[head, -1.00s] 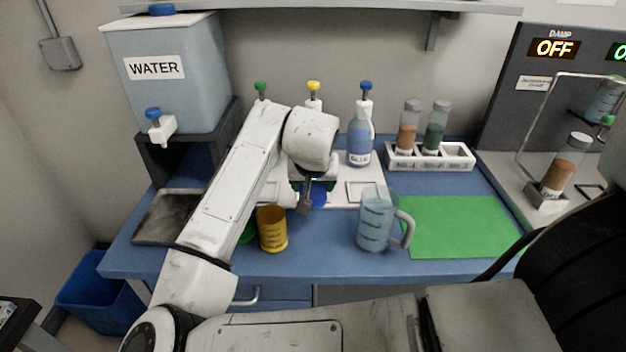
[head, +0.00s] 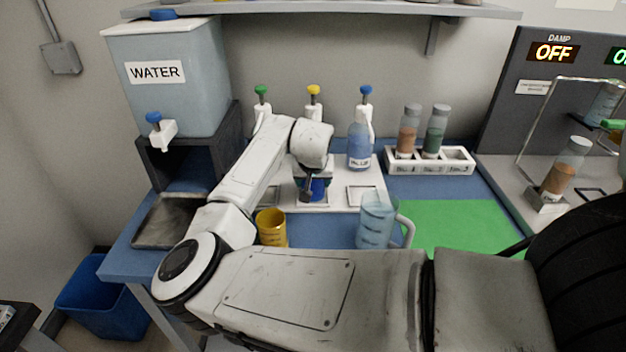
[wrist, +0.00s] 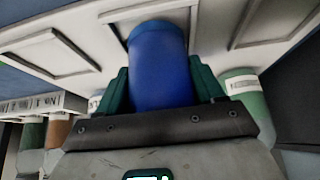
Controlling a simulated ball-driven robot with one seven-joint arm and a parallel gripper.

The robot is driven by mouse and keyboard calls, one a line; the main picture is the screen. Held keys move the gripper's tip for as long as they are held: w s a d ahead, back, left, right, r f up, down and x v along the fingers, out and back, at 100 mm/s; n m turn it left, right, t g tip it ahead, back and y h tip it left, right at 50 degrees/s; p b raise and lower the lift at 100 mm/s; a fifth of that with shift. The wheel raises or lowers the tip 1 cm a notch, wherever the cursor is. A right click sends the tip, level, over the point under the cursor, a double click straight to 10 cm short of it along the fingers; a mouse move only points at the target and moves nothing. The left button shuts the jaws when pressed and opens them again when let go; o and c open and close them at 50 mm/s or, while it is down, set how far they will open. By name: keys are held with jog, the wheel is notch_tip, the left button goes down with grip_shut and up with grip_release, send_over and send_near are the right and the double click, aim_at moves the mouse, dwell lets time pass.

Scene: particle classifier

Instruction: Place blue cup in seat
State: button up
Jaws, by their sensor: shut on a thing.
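The blue cup (wrist: 160,75) is between the green fingers of my gripper (wrist: 165,82) in the wrist view. In the head view the blue cup (head: 317,188) is partly hidden by my gripper (head: 312,182), which is shut on it. The cup is at the middle square seat (head: 312,204) of the white dispenser base, below the yellow-topped dispenser (head: 313,100). I cannot tell whether its bottom touches the seat. An empty seat (head: 362,194) lies to its right, below the blue-topped dispenser.
A yellow cup (head: 271,228) and a clear jug (head: 375,220) stand on the blue bench in front of the base. A vial rack (head: 430,160) is at the back right, behind a green mat (head: 460,225). A water tank (head: 168,85) stands at the left.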

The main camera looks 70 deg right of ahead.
jog(key=shift+f, duration=0.1)
jog(key=o, duration=1.3)
jog(key=shift+c, duration=0.2)
jog(key=v, duration=1.2)
jog(key=shift+r, duration=0.25)
